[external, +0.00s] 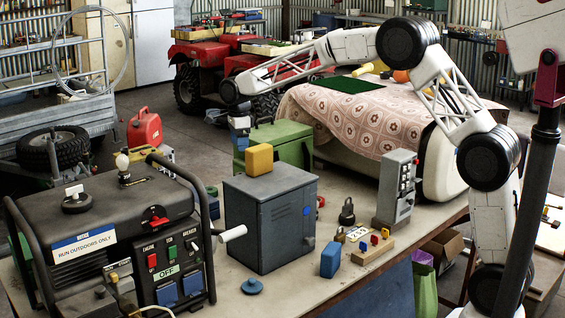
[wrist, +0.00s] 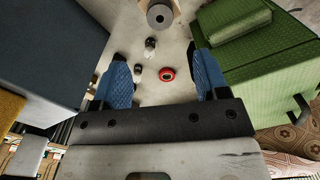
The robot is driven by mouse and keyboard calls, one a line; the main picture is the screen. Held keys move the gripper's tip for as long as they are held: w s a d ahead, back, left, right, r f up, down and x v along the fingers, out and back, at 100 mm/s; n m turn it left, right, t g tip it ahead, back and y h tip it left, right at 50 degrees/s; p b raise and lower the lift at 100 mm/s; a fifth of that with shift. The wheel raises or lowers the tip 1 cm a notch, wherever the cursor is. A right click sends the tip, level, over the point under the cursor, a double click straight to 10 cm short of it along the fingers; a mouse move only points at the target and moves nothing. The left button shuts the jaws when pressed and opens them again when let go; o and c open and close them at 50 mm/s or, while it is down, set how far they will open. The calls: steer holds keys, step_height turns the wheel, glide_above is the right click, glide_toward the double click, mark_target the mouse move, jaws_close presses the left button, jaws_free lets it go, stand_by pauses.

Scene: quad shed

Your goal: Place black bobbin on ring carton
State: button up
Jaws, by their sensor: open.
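My gripper (external: 240,132) hangs over the bench between the blue-grey cabinet and the green box in the external view. In the wrist view its two blue fingers (wrist: 166,82) are apart with nothing between them. Below them a small red round piece with a dark centre (wrist: 166,74) lies on the bench. Two small black-and-white items (wrist: 150,46) stand beside it. I cannot tell for sure which thing is the black bobbin; a black disc with a white tag (external: 77,203) lies on the generator. No carton is clearly recognisable as the ring carton.
The blue-grey cabinet (external: 270,222) carries a yellow block (external: 259,159). The green box (external: 294,143) stands behind it. The generator (external: 110,235) fills the left. A grey switch box (external: 396,188), a black weight (external: 346,213) and a blue block (external: 330,260) stand to the right.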

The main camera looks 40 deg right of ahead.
stand_by(0.3)
steer(key=s+d+r+n, duration=0.3)
steer(key=s+r+n, duration=0.1)
steer(key=s, duration=0.6)
steer(key=s+d+r+n+t, duration=0.1)
steer(key=s+d+r+n, duration=0.25)
steer(key=s, duration=0.65)
steer(key=s+d+r+n, duration=0.2)
steer(key=s+r+n, duration=0.2)
steer(key=s, duration=0.6)
steer(key=s+d+f+n, duration=0.1)
steer(key=s+f+n, duration=0.1)
steer(key=s, duration=0.8)
steer(key=s+d+f+n+t, duration=0.1)
steer(key=s+n, duration=0.4)
steer(key=s, duration=0.6)
steer(key=s+d+f+n, duration=0.2)
steer(key=s+f+n, duration=0.2)
steer(key=s, duration=0.7)
steer(key=shift+s+d+t, duration=0.2)
steer(key=shift+s+t, duration=0.05)
steer(key=shift+t, duration=0.05)
